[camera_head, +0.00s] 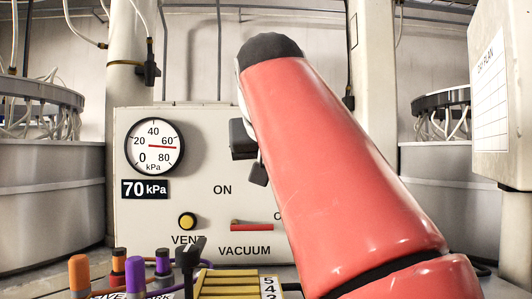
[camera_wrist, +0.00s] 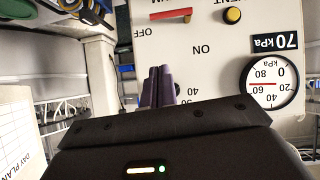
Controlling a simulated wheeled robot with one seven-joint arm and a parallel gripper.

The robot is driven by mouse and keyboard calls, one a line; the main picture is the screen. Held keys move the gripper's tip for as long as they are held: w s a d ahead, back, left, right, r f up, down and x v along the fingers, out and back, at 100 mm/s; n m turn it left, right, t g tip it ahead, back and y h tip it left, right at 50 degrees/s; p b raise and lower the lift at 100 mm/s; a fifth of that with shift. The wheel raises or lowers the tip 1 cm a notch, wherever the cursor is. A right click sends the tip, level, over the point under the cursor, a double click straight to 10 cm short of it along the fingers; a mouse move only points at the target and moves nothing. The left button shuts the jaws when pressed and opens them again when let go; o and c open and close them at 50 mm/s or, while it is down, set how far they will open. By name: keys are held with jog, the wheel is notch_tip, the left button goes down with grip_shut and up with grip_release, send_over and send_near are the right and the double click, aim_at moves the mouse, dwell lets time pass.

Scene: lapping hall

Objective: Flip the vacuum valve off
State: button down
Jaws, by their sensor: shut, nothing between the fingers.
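The vacuum valve's red lever (camera_head: 252,227) lies horizontal above the VACUUM label on the panel, its dark end at the left. Its bar runs right, toward the OFF side; the ON label is above. My arm covers most of OFF in the head view. In the upside-down wrist view the lever (camera_wrist: 170,14) is horizontal too, with OFF readable at its left end. My gripper (camera_head: 258,176) is before the panel, above and right of the lever, partly behind my arm. Its fingers are together and empty in the wrist view (camera_wrist: 160,70), apart from the lever.
The white panel (camera_head: 140,225) carries a gauge (camera_head: 154,147), a 70 kPa display (camera_head: 144,189) and a yellow VENT button (camera_head: 187,221) left of the lever. Orange and purple capped items (camera_head: 79,272) stand in front, lower left. A DAY PLAN box (camera_head: 505,150) is at right.

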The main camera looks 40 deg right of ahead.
jog(key=v, duration=0.3)
jog(key=shift+s+r, duration=0.15)
jog(key=shift+s, duration=0.05)
dwell(0.4)
